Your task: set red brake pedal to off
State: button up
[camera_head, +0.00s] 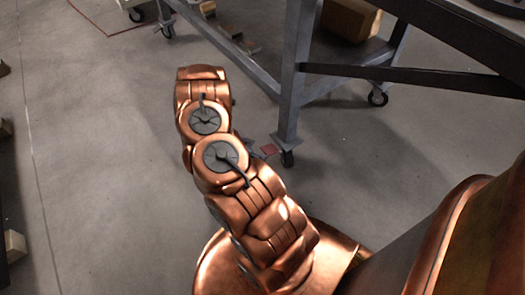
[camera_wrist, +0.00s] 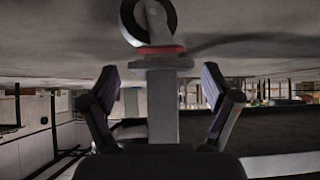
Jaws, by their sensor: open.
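The red brake pedal (camera_head: 268,149) is a small flat red piece at the caster (camera_head: 287,158) under the grey table leg (camera_head: 291,85). In the wrist view, which looks upside down, the pedal (camera_wrist: 163,50) shows as a thin red strip between the caster wheel (camera_wrist: 148,18) and the leg (camera_wrist: 163,105). My gripper (camera_wrist: 158,78) is open, one finger on either side of the leg and pedal in that view. Its fingers appear apart from the pedal. I cannot tell the exact distance. My arm hides most of the gripper in the head view.
A dark table frame (camera_head: 410,80) with a low crossbar extends to the right, with another caster (camera_head: 377,97) farther back. A cardboard box (camera_head: 350,18) sits under it. A second cart caster (camera_head: 167,31) is at the upper left. The grey floor (camera_head: 110,170) is clear at left.

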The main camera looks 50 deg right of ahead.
jog(key=shift+v, duration=1.65)
